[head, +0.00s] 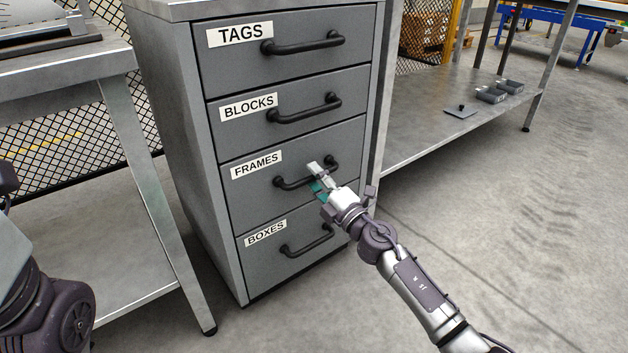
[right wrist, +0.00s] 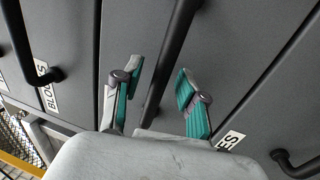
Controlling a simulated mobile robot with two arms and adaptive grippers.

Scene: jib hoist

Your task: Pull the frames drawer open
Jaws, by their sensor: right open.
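The frames drawer (head: 262,198) is the third one down in the grey cabinet and carries a FRAMES label (head: 256,164). Its front looks flush with the other drawers. Its black bar handle (head: 291,183) is partly hidden by my right gripper (head: 317,177) in the head view. In the right wrist view, my right gripper (right wrist: 159,88) is open, with its teal-lined fingers on either side of the handle bar (right wrist: 174,55). I cannot tell whether either finger touches the bar. My left gripper is not in view.
The tags drawer (head: 230,68) and blocks drawer (head: 236,133) are above; the boxes drawer (head: 268,263) is below. A metal table (head: 90,62) stands left, and a low shelf (head: 420,130) lies right. The floor (head: 500,215) at right is clear.

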